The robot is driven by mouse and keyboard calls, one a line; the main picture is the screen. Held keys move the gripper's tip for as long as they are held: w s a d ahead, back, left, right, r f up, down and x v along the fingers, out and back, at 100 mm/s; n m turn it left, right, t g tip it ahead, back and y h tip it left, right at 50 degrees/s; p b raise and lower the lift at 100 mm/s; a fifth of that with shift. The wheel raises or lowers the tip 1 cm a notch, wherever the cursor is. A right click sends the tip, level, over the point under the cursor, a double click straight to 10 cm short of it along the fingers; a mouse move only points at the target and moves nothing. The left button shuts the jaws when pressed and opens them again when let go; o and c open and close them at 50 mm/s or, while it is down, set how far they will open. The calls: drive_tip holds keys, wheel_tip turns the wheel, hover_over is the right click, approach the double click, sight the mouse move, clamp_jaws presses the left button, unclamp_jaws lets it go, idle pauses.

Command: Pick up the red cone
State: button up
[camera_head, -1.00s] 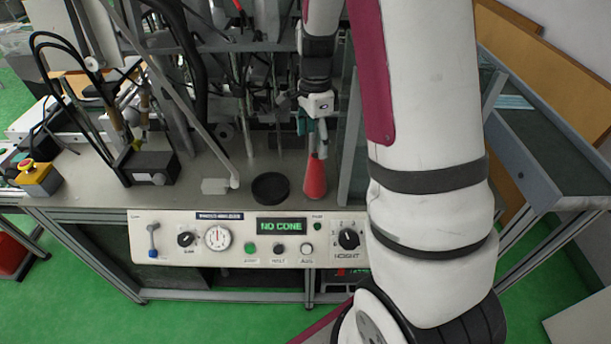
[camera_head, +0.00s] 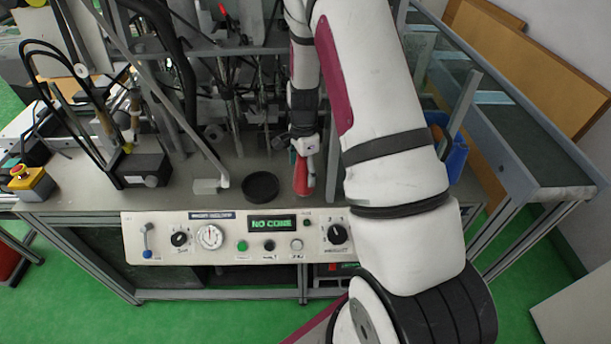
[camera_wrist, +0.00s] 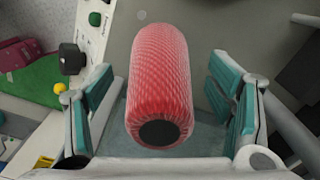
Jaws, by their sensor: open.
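The red cone (camera_head: 301,180) stands on the grey worktop, to the right of a round black dish. My gripper (camera_head: 304,157) is over its upper part and hides some of it. In the wrist view the cone (camera_wrist: 160,70) shows a ribbed red surface and a dark round end. It lies between the teal-padded fingers of my gripper (camera_wrist: 163,88), which are wide apart. A gap shows on each side of the cone near the pads.
The round black dish (camera_head: 260,186) sits close to the cone's left. Machine rods and hoses crowd the back, and a blue bin (camera_head: 455,160) is on the right behind my arm.

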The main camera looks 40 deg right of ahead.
drive_tip(key=shift+a+f, duration=0.1)
drive_tip(key=shift+f, duration=0.8)
drive_tip(key=c, duration=1.5)
drive_tip(key=shift+o, duration=0.2)
